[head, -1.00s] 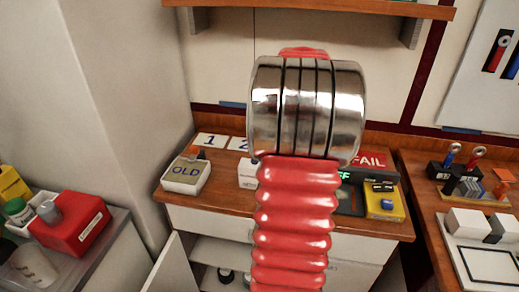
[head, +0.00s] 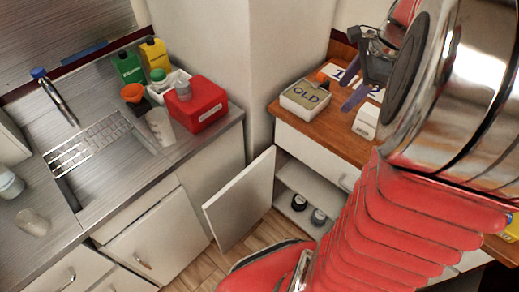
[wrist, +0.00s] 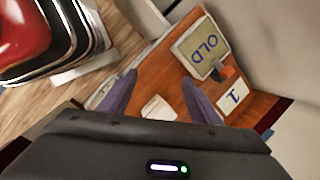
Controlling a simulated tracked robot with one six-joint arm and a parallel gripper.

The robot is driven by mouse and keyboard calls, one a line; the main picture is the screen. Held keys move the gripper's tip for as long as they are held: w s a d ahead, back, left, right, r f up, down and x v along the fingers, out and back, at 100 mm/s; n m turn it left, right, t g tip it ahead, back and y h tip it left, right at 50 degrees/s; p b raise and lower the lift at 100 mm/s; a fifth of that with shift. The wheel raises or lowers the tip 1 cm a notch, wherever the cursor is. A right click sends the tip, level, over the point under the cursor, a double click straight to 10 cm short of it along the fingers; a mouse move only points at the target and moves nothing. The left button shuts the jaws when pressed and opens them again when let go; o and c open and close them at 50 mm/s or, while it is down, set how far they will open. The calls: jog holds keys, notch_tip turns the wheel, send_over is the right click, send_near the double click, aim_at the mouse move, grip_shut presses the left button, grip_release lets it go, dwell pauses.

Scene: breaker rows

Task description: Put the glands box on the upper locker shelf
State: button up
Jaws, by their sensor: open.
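A small white box (head: 365,121) with a dark label, too small to read for certain, sits on the wooden counter; it may be the glands box. A white box also shows between my fingers in the wrist view (wrist: 158,108). My gripper (head: 348,92) has purple fingers spread apart above the counter; in the wrist view the fingers (wrist: 159,78) are open and empty, apparently above the box. Below the counter, a cabinet with its door (head: 240,200) swung open shows a white shelf (head: 292,180) and dark round items beneath it; it may be the locker.
A box marked OLD (head: 305,96) and number cards (head: 346,74) lie on the counter near my gripper. On the left are a steel sink (head: 95,150), bottles and a red box (head: 196,105). A pale wall column stands between the two counters.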

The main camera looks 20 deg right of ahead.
jog(key=s+a+n+t, duration=0.1)
jog(key=s+a+n, duration=0.3)
jog(key=a+n, duration=0.7)
jog(key=s+a+n+t+h, duration=0.1)
jog(key=s+a+n, duration=0.4)
jog(key=a+n, duration=0.7)
jog(key=a, duration=0.6)
jog(key=shift+s+a+n, duration=0.15)
jog(key=shift+a+n, duration=0.15)
jog(key=shift+a, duration=0.05)
jog(key=shift+o, duration=0.5)
